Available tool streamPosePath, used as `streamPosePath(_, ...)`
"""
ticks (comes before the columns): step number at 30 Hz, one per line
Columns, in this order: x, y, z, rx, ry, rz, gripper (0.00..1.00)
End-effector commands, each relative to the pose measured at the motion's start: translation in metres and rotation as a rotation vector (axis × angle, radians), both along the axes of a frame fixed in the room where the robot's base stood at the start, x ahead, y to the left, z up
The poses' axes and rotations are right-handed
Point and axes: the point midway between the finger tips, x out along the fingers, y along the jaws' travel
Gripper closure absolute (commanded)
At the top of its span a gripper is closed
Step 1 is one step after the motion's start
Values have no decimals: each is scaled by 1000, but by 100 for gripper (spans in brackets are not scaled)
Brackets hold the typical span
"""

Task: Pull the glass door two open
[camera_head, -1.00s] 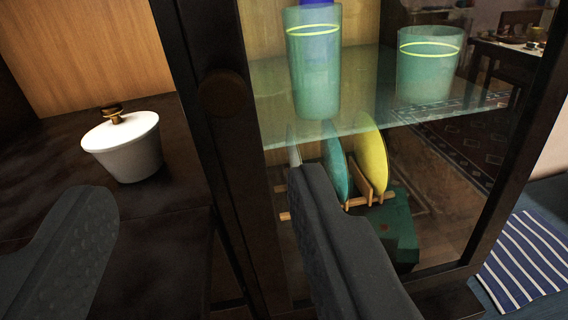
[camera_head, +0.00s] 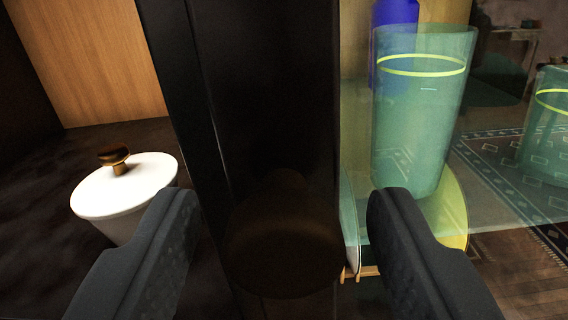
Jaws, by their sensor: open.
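The glass door (camera_head: 265,90) shows its dark frame upright in the middle of the view, with its clear pane to the right. A round dark brown knob (camera_head: 285,250) sits on the frame, low in the middle. My gripper (camera_head: 285,210) is open, with one finger on each side of the knob in the picture. No contact between fingers and knob is visible. The door looks shut.
Left of the frame, a white lidded pot (camera_head: 125,195) with a brown knob stands on a dark surface. Behind the glass are green tumblers (camera_head: 420,120), a blue object (camera_head: 393,40) and a yellow plate (camera_head: 455,215). The glass reflects a room.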

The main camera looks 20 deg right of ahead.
Motion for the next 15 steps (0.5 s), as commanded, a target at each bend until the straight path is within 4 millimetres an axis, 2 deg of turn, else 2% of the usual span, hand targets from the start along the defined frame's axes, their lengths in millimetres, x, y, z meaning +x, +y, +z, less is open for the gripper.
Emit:
streamPosePath(5, 8, -3, 2, 0, -4, -1, 49)
streamPosePath(14, 9, -3, 1, -1, -3, 0, 49)
streamPosePath(15, 9, -3, 1, -1, -3, 0, 60)
